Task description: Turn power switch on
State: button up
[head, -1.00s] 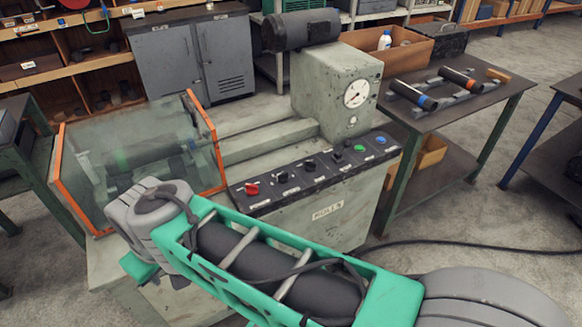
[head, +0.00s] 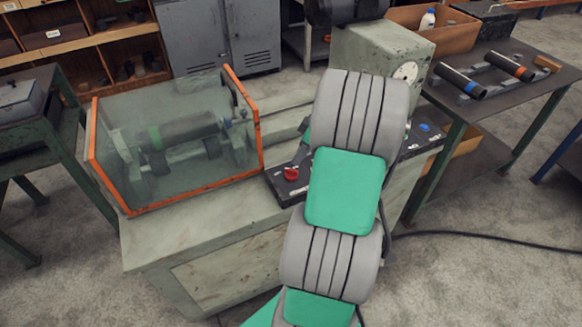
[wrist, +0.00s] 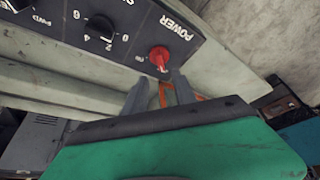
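The power switch is a red knob (head: 291,174) at the left end of the black control panel (head: 281,190) in the head view. In the wrist view the red knob (wrist: 160,57) sits beside the white POWER lettering, which appears upside down. My gripper (wrist: 162,82) is open, with its two grey fingers apart and nothing between them. The fingertips point at the knob and appear just short of it; the exact gap is hard to judge. In the head view my arm covers most of the panel and much of the gripper.
A black numbered dial (wrist: 101,28) is next to the switch on the panel. An orange-framed clear guard (head: 175,140) covers the pipe left of the panel. The grey-green machine housing (head: 372,55) rises behind it. A table with pipes (head: 500,62) stands at right.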

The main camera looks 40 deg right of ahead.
aim_at(289, 169)
jog(key=p+x, duration=0.1)
jog(key=x, duration=0.6)
jog(key=shift+w+a+f, duration=0.15)
jog(key=shift+a+f, duration=0.05)
jog(key=shift+c, duration=0.4)
grip_shut()
